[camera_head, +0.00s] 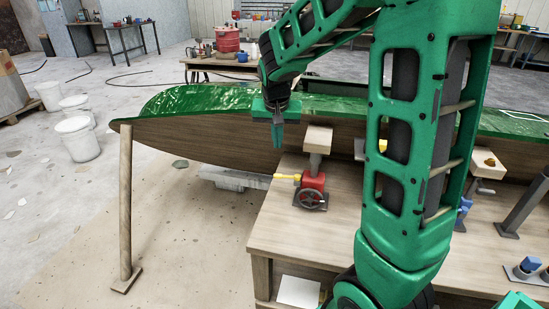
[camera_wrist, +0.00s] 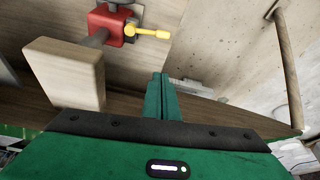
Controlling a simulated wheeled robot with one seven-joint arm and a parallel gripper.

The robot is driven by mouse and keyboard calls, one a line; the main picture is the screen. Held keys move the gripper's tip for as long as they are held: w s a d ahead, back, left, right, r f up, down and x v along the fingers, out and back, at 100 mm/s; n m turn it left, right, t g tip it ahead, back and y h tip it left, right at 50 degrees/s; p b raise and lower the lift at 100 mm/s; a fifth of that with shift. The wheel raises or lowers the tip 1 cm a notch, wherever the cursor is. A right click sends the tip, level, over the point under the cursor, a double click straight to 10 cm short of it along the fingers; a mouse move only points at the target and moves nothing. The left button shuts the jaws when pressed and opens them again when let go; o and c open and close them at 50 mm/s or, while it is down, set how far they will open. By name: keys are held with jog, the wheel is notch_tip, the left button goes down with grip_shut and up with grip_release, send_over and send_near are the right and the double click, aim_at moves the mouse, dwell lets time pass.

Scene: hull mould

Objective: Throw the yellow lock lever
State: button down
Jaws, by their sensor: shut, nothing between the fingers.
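The yellow lock lever (camera_head: 287,177) sticks out to the left from a red block (camera_head: 313,183) on the wooden bench.
The green-topped hull (camera_head: 200,130) lies behind. A wooden prop (camera_head: 126,205) stands left. The bench top (camera_head: 290,235) in front is clear.

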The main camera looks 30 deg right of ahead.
notch_tip(320, 180, down, 10)
jog(key=shift+s+a+r, duration=0.25)
jog(key=shift+s, duration=0.05)
dwell(0.4)
